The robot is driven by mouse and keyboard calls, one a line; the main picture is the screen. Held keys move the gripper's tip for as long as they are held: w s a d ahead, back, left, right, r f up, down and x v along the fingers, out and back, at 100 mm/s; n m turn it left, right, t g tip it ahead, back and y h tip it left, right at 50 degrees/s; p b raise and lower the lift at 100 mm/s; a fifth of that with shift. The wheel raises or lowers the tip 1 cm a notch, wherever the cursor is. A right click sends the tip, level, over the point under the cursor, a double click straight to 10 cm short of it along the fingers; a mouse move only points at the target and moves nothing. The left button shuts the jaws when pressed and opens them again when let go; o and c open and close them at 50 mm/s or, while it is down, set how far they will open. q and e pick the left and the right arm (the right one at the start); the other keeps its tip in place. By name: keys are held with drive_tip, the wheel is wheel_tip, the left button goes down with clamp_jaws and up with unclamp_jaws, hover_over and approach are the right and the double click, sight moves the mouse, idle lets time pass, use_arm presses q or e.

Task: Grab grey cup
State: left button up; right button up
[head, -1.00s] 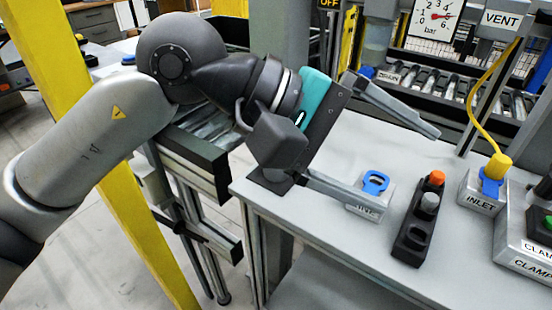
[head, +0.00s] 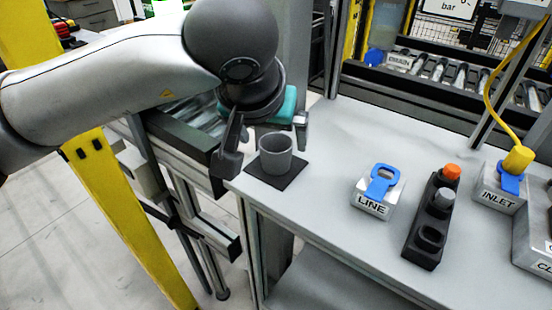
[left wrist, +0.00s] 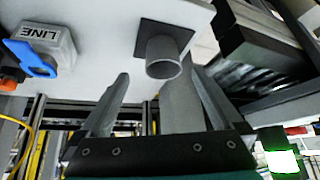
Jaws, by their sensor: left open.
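The grey cup (head: 276,157) stands upright on a dark square mat (head: 288,180) at the near left corner of the table. My left gripper (head: 262,150) is open at the cup, with one finger left of it and the other behind its right side. In the left wrist view, the cup (left wrist: 164,58) shows between and just beyond the spread fingertips of my left gripper (left wrist: 158,76), on the mat (left wrist: 165,36). No finger clearly touches the cup. My right gripper is not in view.
A LINE block (head: 378,192) with a blue clip, a black holder (head: 432,222) with an orange-topped part, and an INLET block (head: 500,190) with a yellow hose stand to the right. The table's left edge is close to the cup. Table between mat and LINE block is clear.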

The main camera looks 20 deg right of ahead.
sight(275, 148)
use_arm(q)
drive_tip(key=b+x, duration=0.1)
drive_tip(key=x, duration=0.5)
drive_tip(key=shift+w+a, duration=0.1)
drive_tip(key=shift+w, duration=0.1)
drive_tip(key=shift+w+f, duration=0.25)
drive_tip(key=shift+f, duration=0.2)
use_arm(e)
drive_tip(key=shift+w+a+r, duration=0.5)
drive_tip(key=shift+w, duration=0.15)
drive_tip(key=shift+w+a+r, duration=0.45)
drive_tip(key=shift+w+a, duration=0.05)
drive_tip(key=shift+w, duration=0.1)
use_arm(q)
drive_tip(key=shift+c, duration=0.2)
drive_tip(key=c, duration=1.3)
drive_tip(key=shift+o, duration=0.2)
drive_tip(key=shift+r, duration=0.15)
